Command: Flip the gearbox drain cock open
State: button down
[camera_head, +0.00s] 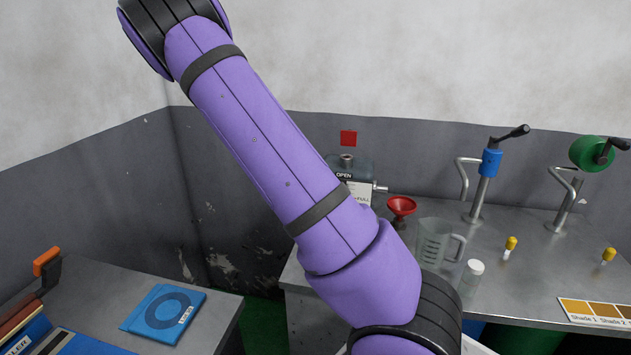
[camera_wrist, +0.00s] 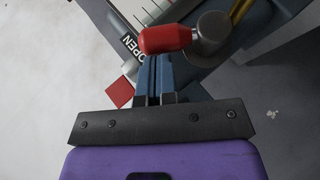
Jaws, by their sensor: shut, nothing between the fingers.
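The gearbox (camera_head: 358,171) is a blue-grey housing against the back wall in the head view, partly hidden by my arm. It bears an OPEN label (camera_head: 344,175) and a white plate. In the wrist view the drain cock shows as a red lever grip (camera_wrist: 166,39) on a round grey metal hub (camera_wrist: 212,27). The grip points left from the hub, towards the OPEN label (camera_wrist: 130,47). My gripper (camera_wrist: 155,60) is shut and empty, its fingertips right at the red grip; I cannot tell whether they touch. My gripper is hidden in the head view.
A red funnel (camera_head: 401,206), a clear jug (camera_head: 437,243) and a white-capped bottle (camera_head: 471,275) stand on the metal bench right of my arm. Two taps, blue (camera_head: 490,163) and green (camera_head: 590,153), rise farther right. A side table (camera_head: 222,318) holds blue folders at left.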

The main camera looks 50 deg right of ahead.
jog(key=shift+s+d, duration=0.15)
jog(key=shift+s, duration=0.2)
jog(key=shift+s+d, duration=0.1)
jog(key=shift+s, duration=0.05)
dwell(0.4)
jog(key=shift+w+r, duration=0.2)
jog(key=shift+w, duration=0.05)
jog(key=w+d+r+v, duration=0.1)
jog(key=v, duration=1.1)
jog(key=shift+w+r, duration=0.3)
jog(key=shift+r, duration=0.15)
